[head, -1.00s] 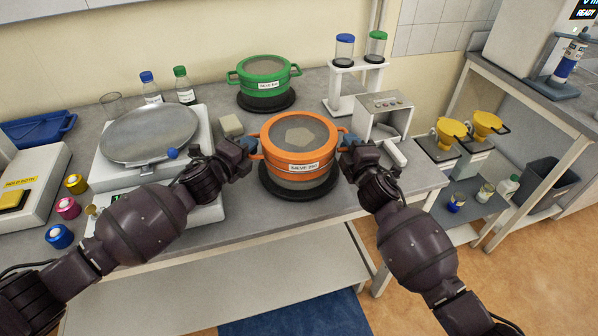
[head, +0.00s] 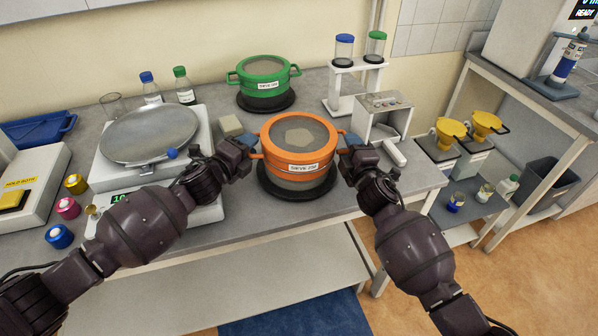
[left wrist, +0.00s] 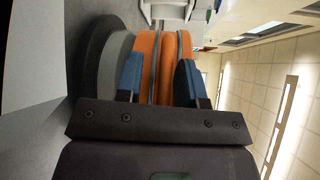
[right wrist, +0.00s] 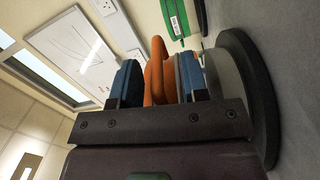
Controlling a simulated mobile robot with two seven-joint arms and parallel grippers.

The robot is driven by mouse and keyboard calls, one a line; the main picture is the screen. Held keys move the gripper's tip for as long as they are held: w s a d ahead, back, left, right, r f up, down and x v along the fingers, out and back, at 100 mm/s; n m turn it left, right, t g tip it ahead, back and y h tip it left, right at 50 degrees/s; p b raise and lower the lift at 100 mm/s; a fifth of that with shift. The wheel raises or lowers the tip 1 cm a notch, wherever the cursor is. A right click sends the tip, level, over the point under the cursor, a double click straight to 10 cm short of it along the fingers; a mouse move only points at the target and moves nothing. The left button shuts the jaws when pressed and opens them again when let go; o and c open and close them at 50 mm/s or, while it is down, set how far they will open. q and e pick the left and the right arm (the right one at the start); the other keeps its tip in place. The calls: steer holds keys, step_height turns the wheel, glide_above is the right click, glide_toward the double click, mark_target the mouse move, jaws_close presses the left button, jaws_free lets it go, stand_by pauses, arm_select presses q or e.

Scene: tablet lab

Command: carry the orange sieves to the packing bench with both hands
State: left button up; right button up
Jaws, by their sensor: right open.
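The orange sieve stack (head: 296,132), with a lid and a white label, stands upright on a round black base (head: 298,197) at the bench's front edge. My left gripper (head: 242,146) is at its left handle; in the left wrist view the blue fingers (left wrist: 159,82) stand apart with orange between them, and whether they touch it is unclear. My right gripper (head: 350,144) is at the right handle. In the right wrist view its open fingers (right wrist: 158,84) stand either side of the orange handle (right wrist: 157,70), with a gap. The packing bench cannot be identified for certain.
A green sieve stack (head: 264,74) stands behind on its own black base. A balance with a round pan (head: 150,132) is at left, a white stand with jars (head: 357,75) and a white device (head: 382,115) at right. A second bench (head: 535,95) stands further right.

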arm_select(q)
steer(key=shift+s+a+f, duration=0.1)
steer(key=shift+s+f, duration=0.15)
steer(key=shift+f, duration=0.25)
steer(key=shift+s+a+f, duration=0.1)
steer(key=shift+s+f, duration=0.15)
steer(key=shift+f, duration=0.25)
arm_select(e)
steer(key=shift+w+d+f, duration=0.1)
steer(key=shift+f, duration=0.1)
arm_select(q)
steer(key=shift+s+a+r, duration=0.1)
steer(key=shift+s+a, duration=0.05)
steer(key=shift+s, duration=0.2)
arm_select(e)
steer(key=shift+a+r, duration=0.1)
steer(key=shift+a, duration=0.15)
arm_select(q)
steer(key=s+a+r, duration=0.2)
steer(key=s+a, duration=0.1)
steer(key=s, duration=0.2)
steer(key=shift+a+r, duration=0.25)
steer(key=shift+a, duration=0.05)
arm_select(e)
steer(key=shift+o, duration=0.4)
steer(key=shift+d, duration=0.1)
steer(key=o, duration=0.7)
